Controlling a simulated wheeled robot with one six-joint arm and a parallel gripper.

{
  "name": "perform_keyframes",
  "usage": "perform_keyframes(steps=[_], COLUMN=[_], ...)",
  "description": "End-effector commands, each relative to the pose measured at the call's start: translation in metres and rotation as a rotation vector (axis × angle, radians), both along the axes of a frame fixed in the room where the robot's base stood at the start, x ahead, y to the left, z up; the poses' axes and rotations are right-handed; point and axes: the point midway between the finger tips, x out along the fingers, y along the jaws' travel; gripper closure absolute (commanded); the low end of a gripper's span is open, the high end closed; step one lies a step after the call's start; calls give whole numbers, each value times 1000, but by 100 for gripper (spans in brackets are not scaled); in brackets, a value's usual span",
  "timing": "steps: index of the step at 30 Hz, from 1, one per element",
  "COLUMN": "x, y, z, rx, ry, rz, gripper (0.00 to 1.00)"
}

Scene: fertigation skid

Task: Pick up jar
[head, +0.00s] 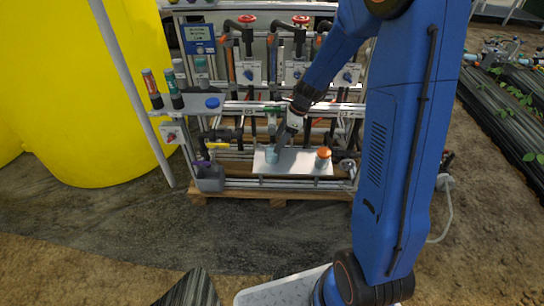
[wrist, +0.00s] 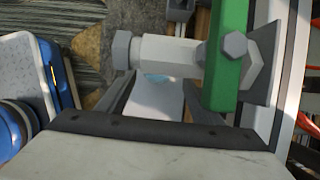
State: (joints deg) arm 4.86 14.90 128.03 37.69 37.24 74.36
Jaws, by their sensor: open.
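A small jar with a blue-grey body (head: 271,156) stands on a pale shelf plate (head: 295,168) low on the skid. A second jar with an orange lid (head: 323,158) stands on the same plate to its right. My gripper (head: 279,146) is open and points down at the blue-grey jar, its dark fingers just above or beside it; contact cannot be told. In the wrist view my gripper (wrist: 160,82) shows two spread dark fingers.
A green bar (wrist: 228,55) with a white fitting (wrist: 165,53) crosses close to my fingers in the wrist view. Pipes and valves with red handles (head: 301,20) stand above the plate. A grey canister (head: 209,178) stands left. A yellow tank (head: 75,100) is far left.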

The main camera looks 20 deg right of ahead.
Motion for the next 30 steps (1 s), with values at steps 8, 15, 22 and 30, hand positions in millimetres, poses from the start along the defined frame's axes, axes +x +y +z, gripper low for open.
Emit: perform_keyframes(steps=[8,15,22,30], x=[1,4,5,5], y=[9,25,29,29], z=[-16,-43,-53,-53], rx=[0,1,0,0], ry=[2,2,1,0], rz=[1,0,0,0], gripper=[40,40,40,66])
